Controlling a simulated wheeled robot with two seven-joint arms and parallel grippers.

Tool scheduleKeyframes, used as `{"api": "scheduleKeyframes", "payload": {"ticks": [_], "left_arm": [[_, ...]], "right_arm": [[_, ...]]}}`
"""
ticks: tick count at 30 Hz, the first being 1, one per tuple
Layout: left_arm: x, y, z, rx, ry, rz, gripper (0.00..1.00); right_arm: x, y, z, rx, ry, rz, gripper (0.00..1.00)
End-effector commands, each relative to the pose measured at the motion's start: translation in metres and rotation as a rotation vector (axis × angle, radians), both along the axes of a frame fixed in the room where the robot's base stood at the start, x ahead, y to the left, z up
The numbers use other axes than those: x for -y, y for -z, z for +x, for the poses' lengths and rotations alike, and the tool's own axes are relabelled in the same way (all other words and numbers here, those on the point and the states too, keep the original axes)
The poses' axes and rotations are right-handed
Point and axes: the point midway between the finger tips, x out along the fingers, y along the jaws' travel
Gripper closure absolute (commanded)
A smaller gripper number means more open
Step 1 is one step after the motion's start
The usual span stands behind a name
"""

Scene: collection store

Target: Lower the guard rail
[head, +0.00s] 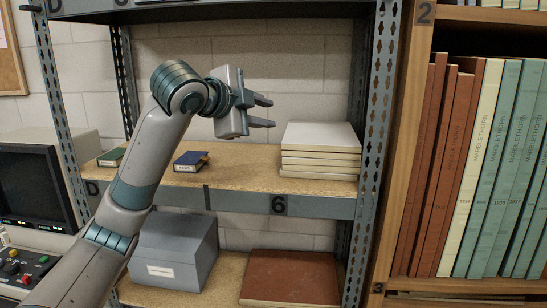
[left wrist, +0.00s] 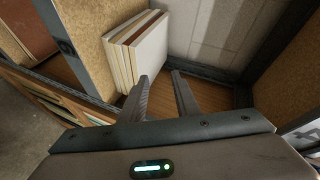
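My left gripper (head: 268,112) is raised above the middle shelf (head: 245,174), in front of the white block wall. Its two fingers are parted with nothing between them, and it touches nothing that I can see. In the left wrist view the open fingers (left wrist: 163,88) point toward the shelf, near a stack of pale books. A grey-blue front bar (head: 240,203) marked 6 runs along the shelf's front edge. I cannot tell whether this bar is the guard rail, and no other rail is clearly seen. My right gripper is not in view.
Pale books (head: 320,152) lie stacked at the shelf's right. A blue book (head: 191,161) and a green book (head: 112,157) lie at its left. Below are a grey box (head: 172,252) and a brown volume (head: 290,277). Perforated posts (head: 376,120) flank the shelf. A wooden bookcase (head: 402,170) stands right.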

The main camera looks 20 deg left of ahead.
Motion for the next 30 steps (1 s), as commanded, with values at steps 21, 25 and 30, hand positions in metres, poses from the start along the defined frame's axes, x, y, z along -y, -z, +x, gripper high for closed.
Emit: {"api": "scheduleKeyframes", "payload": {"ticks": [21, 25, 30], "left_arm": [[0.019, 0.099, 0.009, -0.111, -0.026, -0.088, 0.71], [0.020, 0.104, 0.009, -0.117, -0.028, -0.093, 0.71], [0.020, 0.104, 0.009, -0.117, -0.029, -0.094, 0.71]], "right_arm": [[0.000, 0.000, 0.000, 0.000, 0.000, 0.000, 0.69], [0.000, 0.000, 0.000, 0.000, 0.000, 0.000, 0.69], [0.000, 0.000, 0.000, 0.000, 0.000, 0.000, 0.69]]}}
